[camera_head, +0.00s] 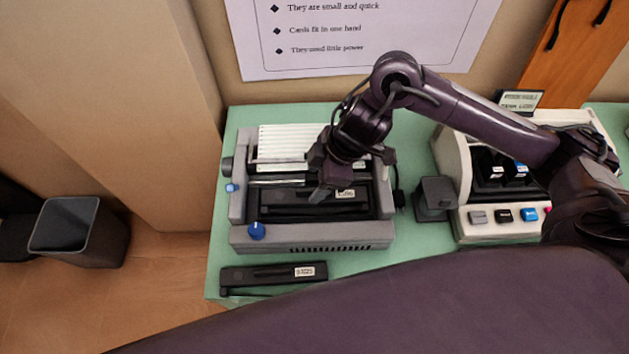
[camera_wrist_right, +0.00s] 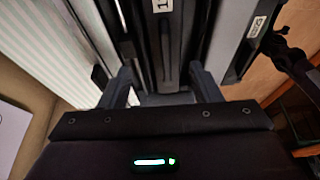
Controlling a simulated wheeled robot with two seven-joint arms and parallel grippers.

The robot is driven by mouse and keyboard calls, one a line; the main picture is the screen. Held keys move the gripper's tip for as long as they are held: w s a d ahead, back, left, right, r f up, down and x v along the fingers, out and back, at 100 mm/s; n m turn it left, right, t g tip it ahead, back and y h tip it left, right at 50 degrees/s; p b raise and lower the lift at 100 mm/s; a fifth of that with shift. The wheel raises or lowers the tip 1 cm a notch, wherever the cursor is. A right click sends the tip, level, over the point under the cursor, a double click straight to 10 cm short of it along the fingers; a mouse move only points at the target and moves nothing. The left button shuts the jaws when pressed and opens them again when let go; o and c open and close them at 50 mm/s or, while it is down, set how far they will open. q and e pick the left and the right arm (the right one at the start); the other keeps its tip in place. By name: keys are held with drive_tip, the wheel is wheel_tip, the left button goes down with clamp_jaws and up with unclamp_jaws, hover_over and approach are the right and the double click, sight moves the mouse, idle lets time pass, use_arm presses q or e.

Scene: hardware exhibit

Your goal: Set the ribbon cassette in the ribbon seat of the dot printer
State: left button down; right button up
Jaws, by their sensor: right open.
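The grey dot printer (camera_head: 240,200) stands on the green table, with striped paper (camera_head: 290,140) at its back. A long black ribbon cassette (camera_head: 285,200) with a white label lies in its central bay; whether it is fully seated I cannot tell. My right gripper (camera_head: 322,188) is over this bay, pointing down, open. In the right wrist view its two fingers (camera_wrist_right: 161,88) stand on either side of the black cassette (camera_wrist_right: 166,50); contact is unclear. A second black labelled cassette (camera_head: 272,276) lies on the table in front of the printer. My left gripper is out of view.
A small dark block (camera_head: 434,198) stands right of the printer. Beyond it is a white machine (camera_head: 470,222) with coloured keys. A grey bin (camera_head: 78,232) is on the floor at left. A poster (camera_head: 350,40) hangs behind the table.

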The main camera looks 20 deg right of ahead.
drive_tip(key=p+v, duration=0.1)
drive_tip(key=v, duration=0.9)
drive_tip(key=shift+r, duration=0.2)
drive_tip(key=shift+s+d+f, duration=0.1)
drive_tip(key=shift+s, duration=0.05)
